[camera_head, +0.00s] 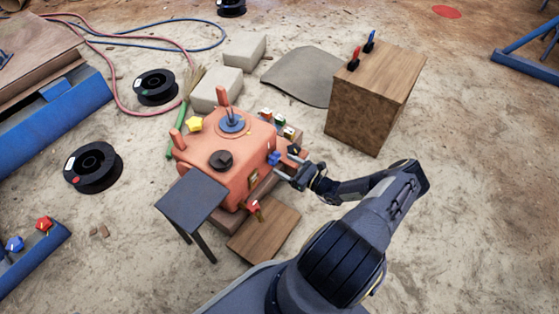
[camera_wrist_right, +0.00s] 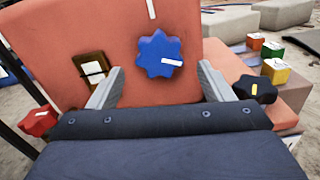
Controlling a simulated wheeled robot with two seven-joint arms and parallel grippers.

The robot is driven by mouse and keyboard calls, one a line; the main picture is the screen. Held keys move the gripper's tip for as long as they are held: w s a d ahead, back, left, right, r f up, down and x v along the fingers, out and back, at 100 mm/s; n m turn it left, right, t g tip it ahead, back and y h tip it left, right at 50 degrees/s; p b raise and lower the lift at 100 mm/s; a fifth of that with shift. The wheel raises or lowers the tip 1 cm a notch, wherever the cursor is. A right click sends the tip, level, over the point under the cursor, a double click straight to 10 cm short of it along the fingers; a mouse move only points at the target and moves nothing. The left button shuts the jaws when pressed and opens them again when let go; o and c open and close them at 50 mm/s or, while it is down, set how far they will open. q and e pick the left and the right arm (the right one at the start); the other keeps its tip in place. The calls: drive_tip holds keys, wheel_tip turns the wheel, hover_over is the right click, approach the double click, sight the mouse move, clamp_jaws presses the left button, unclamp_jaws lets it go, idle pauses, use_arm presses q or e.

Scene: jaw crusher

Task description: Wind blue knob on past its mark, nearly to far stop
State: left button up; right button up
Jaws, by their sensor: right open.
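The orange crusher (camera_head: 243,150) stands in the middle of the head view. The blue knob (camera_head: 274,158) is on its right face. In the right wrist view the blue knob (camera_wrist_right: 159,54) is star-shaped, with a white pointer line aimed right and slightly down. A separate white mark (camera_wrist_right: 151,9) is on the orange panel above the knob. My right gripper (camera_head: 281,172) is open at this face. In the wrist view its two fingers (camera_wrist_right: 160,82) stand apart, one to each side below the knob, and no contact shows. My left gripper is not in view.
A red knob (camera_wrist_right: 38,122) and a black knob with a yellow line (camera_wrist_right: 255,89) sit to either side in the wrist view. A dark side table (camera_head: 191,203) stands at the crusher's front left. A wooden block (camera_head: 375,95) stands behind right, with open floor before it.

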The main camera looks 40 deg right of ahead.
drive_tip(key=shift+p+v, duration=0.3)
drive_tip(key=shift+v, duration=1.65)
